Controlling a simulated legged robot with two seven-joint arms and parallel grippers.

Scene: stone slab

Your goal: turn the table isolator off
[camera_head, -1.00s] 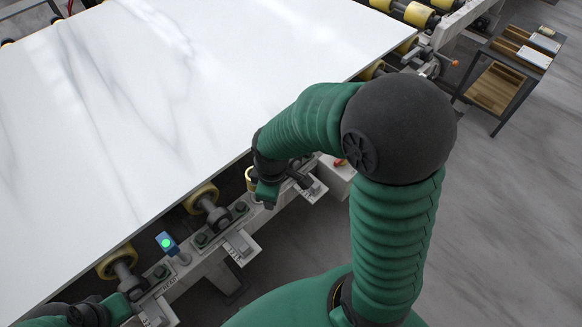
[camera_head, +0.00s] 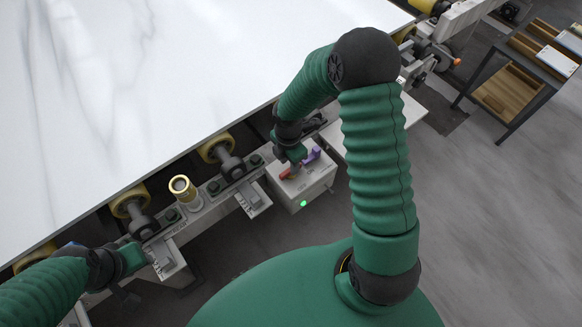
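The isolator is a light grey box (camera_head: 318,184) beside the table frame, right of the picture's middle. A green light (camera_head: 303,204) glows on its front face. A red piece (camera_head: 286,174) and a purple piece (camera_head: 312,155) show on its top; they may be parts of one handle. My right gripper (camera_head: 294,164) is over the box top, close to the red piece, pointing down. Its fingers are too small and hidden to tell open from shut, or whether it touches. My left gripper (camera_head: 140,258) is at the table frame's edge at lower left, its fingers unclear.
A white stone slab (camera_head: 180,80) lies on the roller table. A brass-coloured cylinder (camera_head: 182,188) stands on the frame, with several brackets along its edge. A dark cart (camera_head: 504,100) with wooden trays stands at upper right. Grey floor is open on the right.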

